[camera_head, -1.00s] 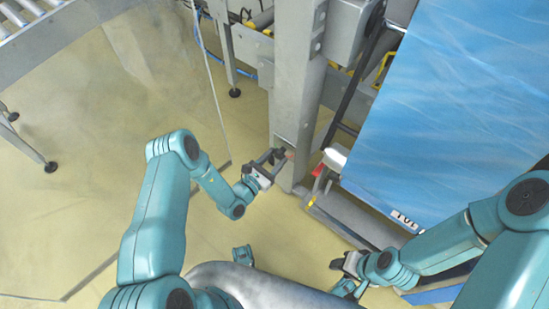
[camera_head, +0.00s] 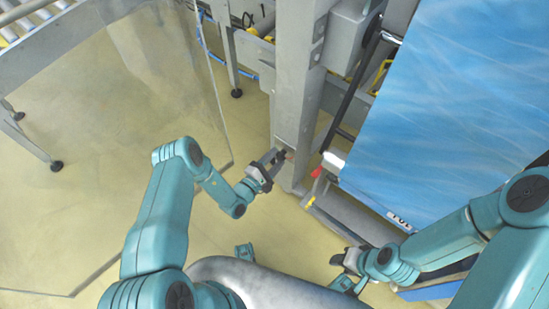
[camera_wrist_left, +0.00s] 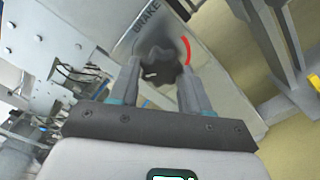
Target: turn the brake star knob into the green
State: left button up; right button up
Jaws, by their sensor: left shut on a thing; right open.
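The brake star knob (camera_wrist_left: 158,68) is dark and lobed, on a grey plate marked "BRAKE" in the left wrist view. A red arc (camera_wrist_left: 186,50) is printed on the plate to the right of the knob. No green mark can be made out; part of the plate is hidden behind the knob and fingers. My left gripper (camera_wrist_left: 162,80) is shut on the knob, one finger on each side; it also shows against the grey post in the head view (camera_head: 277,157). My right gripper (camera_head: 340,263) is open and empty, low in the head view near the machine's base.
A grey upright post (camera_head: 296,90) carries the plate. A blue sheet (camera_head: 450,110) hangs to the right of it. A clear panel (camera_head: 150,100) stands at left, beside a roller conveyor (camera_head: 20,18). Yellow floor is open around my left arm.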

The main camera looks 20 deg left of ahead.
pick_arm(q)
jog(key=m+p, duration=0.1)
jog(key=m, duration=0.3)
jog(key=m+p, duration=0.1)
jog(key=m, duration=0.1)
jog(key=shift+r+m+p, duration=0.25)
jog(key=shift+m+p, duration=0.05)
jog(key=m+p, duration=0.2)
jog(key=m, duration=0.2)
jog(key=shift+m, duration=0.6)
jog(key=o, duration=1.1)
jog(key=shift+c, duration=0.2)
jog(key=p+v, duration=0.2)
jog(key=v, duration=1.4)
jog(key=shift+s+p, duration=0.2)
jog(key=shift+p, duration=0.2)
